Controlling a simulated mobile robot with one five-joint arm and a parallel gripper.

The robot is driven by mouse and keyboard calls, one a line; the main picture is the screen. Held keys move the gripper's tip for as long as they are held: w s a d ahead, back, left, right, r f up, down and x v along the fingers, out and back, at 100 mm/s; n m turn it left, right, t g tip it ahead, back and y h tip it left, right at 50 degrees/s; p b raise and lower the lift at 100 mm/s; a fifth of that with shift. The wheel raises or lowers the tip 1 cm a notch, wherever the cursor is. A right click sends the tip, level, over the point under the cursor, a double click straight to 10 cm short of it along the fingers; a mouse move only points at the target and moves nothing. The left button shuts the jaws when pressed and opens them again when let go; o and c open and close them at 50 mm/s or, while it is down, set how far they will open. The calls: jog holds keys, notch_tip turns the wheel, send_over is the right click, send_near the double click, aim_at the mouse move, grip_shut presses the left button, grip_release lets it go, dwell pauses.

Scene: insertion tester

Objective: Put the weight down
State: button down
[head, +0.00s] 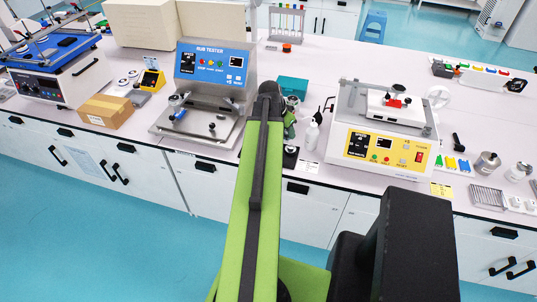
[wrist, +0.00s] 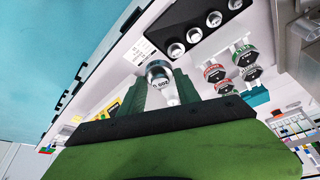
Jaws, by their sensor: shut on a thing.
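My gripper (wrist: 163,92) shows in the wrist view with its green fingers closed on a silver weight (wrist: 160,74), which has a printed label on its side. The fingers hide part of the weight. In the head view my gripper (head: 290,125) is partly hidden behind my arm, over the bench between the rub tester and the yellow-panelled machine; the weight cannot be made out there. A black tray (wrist: 187,22) with several silver round pieces lies beyond the fingers in the wrist view. I cannot tell whether the held weight touches anything.
Several red- and green-topped round pieces (wrist: 225,78) stand right of the fingers. The rub tester (head: 213,65) is left of my arm. A white bottle (head: 311,133) and the yellow-panelled machine (head: 382,138) are to the right. A teal box (head: 293,87) stands behind.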

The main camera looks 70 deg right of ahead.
jog(key=w+a+f+n+t+b, duration=0.1)
jog(key=w+a+f+n+b, duration=0.2)
jog(key=w+f+b, duration=0.35)
jog(key=w+d+f+b, duration=0.2)
jog(key=f, duration=0.1)
jog(key=w+d+f+b, duration=0.2)
jog(key=w+f, duration=0.1)
jog(key=w+d+f+b, duration=0.2)
jog(key=w+f+b, duration=0.1)
jog(key=shift+w, duration=0.45)
notch_tip(320, 180, down, 4)
jog(key=b, duration=0.4)
jog(key=shift+f, duration=0.15)
jog(key=shift+r, duration=0.25)
jog(key=shift+f, duration=0.2)
jog(key=c, duration=0.9)
grip_release()
jog(key=shift+o, duration=0.2)
